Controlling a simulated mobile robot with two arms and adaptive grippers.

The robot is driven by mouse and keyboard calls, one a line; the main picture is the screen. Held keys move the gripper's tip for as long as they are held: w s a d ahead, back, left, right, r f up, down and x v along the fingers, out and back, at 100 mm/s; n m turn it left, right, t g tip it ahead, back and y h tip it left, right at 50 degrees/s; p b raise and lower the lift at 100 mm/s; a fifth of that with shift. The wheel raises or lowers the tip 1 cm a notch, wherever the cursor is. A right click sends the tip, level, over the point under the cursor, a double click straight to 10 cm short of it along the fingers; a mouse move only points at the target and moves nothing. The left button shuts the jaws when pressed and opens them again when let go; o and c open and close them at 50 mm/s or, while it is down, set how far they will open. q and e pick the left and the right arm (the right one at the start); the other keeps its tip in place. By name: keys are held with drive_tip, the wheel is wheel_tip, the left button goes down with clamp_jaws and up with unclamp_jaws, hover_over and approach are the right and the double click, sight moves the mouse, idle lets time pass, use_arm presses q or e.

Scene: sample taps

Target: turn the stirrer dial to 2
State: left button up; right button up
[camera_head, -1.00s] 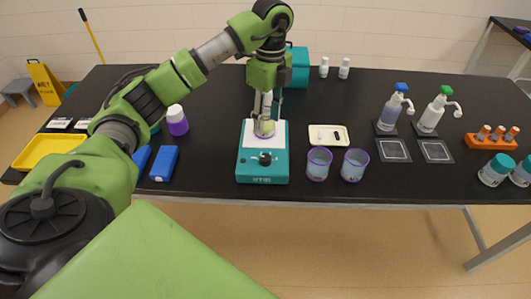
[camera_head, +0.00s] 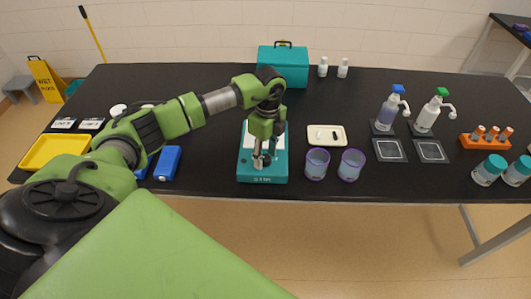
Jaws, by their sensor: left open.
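The teal stirrer (camera_head: 246,173) stands near the table's front edge, with a white top plate (camera_head: 247,133) and white lettering on its front. My left gripper (camera_head: 261,163) points down over the front of the stirrer, where the dial is. Its fingers are open and hide the dial, so I cannot see the dial's setting or whether the fingers touch it. My gripper and wrist also cover the middle of the top plate. My right gripper is not in view.
Two purple-rimmed cups (camera_head: 316,165) (camera_head: 350,166) and a white tray (camera_head: 313,130) stand close to the stirrer's right. A blue box (camera_head: 167,163) lies to its left. A teal case (camera_head: 284,66) stands behind.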

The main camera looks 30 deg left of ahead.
use_arm(q)
drive_tip(key=c, duration=1.1)
